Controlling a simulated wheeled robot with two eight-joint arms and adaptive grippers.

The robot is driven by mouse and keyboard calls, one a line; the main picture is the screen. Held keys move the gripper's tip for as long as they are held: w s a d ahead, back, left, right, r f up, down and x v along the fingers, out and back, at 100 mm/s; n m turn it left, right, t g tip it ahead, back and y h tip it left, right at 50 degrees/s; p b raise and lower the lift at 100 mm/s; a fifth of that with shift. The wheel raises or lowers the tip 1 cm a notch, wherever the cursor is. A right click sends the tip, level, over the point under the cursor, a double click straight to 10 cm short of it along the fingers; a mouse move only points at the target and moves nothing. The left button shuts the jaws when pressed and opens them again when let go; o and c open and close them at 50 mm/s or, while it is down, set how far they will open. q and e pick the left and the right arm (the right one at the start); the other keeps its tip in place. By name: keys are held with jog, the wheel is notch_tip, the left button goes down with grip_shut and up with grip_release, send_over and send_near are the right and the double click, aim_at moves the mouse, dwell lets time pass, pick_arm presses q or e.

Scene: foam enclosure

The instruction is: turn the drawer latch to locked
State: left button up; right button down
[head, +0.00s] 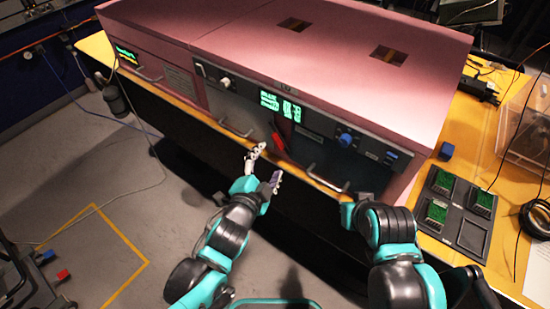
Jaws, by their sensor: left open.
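A red lever (279,145), which looks like the drawer latch, sits on the dark front panel (315,150) of the pink enclosure, below the green displays. It slants, with its lower end to the right; I cannot read its lock marking. My left gripper (267,166) is open and empty, its pale fingers spread just below and left of the lever, apart from it as far as I can tell. My right arm is bent in front of the panel's right part, and its fingers do not show.
The pink foam enclosure (290,35) stands on a yellow bench (463,135). Metal handles (328,181) stick out from the panel's lower edge, and a blue knob (345,139) sits to the right. A dark tray (452,213) with green boards lies at right. Floor at left is mostly clear.

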aim_at(277, 144)
pick_arm(q)
jog(key=b+x, duration=0.3)
jog(key=x, duration=0.3)
jog(key=shift+w+a, duration=0.1)
jog(key=shift+w, duration=0.25)
jog(key=shift+w+d, duration=0.2)
jog(key=shift+w, duration=0.35)
jog(key=c, duration=1.2)
